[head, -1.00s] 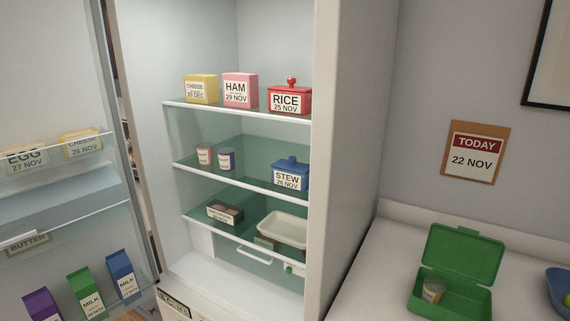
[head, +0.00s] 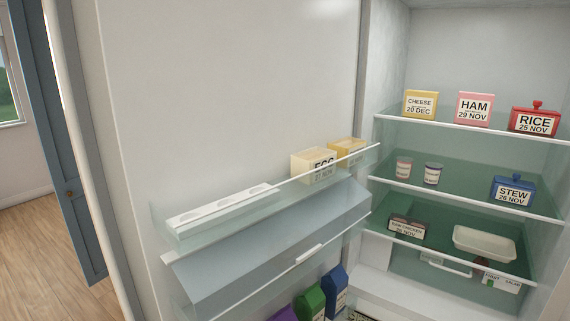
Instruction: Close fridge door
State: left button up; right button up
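The fridge door (head: 230,100) stands wide open on the left, its inner side facing me. Its racks hold an egg box (head: 313,165), a yellow cheese box (head: 346,150) and, lower down, purple, green (head: 309,302) and blue cartons (head: 335,290). The door's outer edge (head: 90,150) shows at the left. The open fridge body (head: 475,60) is on the right, with its shelves exposed. Neither of my grippers is in the head view.
Fridge shelves hold a cheese box (head: 420,104), ham (head: 474,108), red rice box (head: 534,119), blue stew box (head: 512,190), two small pots, a dark package (head: 407,228) and a white tray (head: 484,243). Left of the door are wooden floor (head: 40,250) and a blue door (head: 65,150).

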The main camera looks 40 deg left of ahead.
aim_at(185, 119)
jog(key=k+j+z, duration=0.1)
jog(key=j, duration=0.35)
jog(key=k+j+z, duration=0.1)
jog(key=j, duration=0.35)
jog(key=k+j+z, duration=0.1)
jog(key=j, duration=0.3)
jog(key=k+j+z, duration=0.1)
jog(key=j, duration=0.35)
jog(key=k+j+z, duration=0.1)
jog(key=j, duration=0.3)
jog(key=k+j+z, duration=0.15)
jog(key=j, duration=0.85)
jog(key=k+j, duration=0.1)
jog(key=j, duration=0.5)
jog(key=z, duration=0.05)
